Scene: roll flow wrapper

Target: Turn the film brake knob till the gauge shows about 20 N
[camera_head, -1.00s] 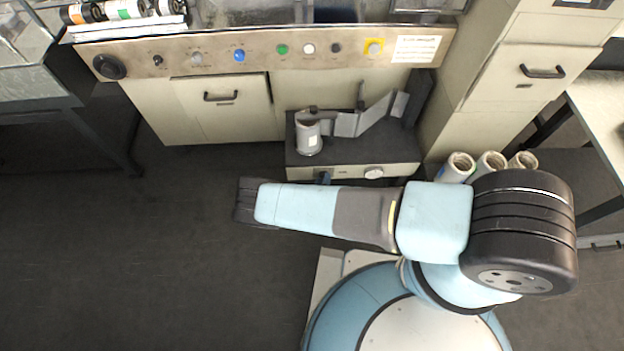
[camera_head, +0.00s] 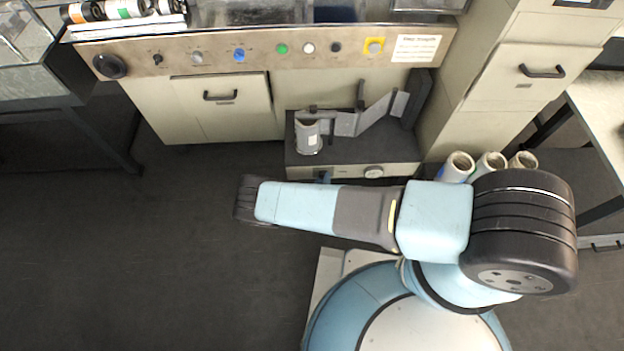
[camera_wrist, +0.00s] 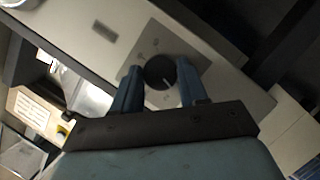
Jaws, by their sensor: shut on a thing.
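The film brake knob (camera_wrist: 160,72) is black and round with a white pointer line. It sits on a grey square plate (camera_wrist: 188,53) on the pale front of the unwind unit (camera_head: 345,171). My gripper (camera_wrist: 160,82) has its two blue fingers on either side of the knob, shut on it. In the head view my arm hides the knob, and only a bit of blue finger shows. A pale round dial (camera_head: 374,172), perhaps the gauge, is on the same front. It is too small to read.
A grey roll (camera_head: 308,138) and a bent film guide (camera_head: 370,118) stand on top of the unit. The wrapper's control panel (camera_head: 260,55) is behind. Several cardboard-cored rolls (camera_head: 490,165) stand at right. The dark floor at left is clear.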

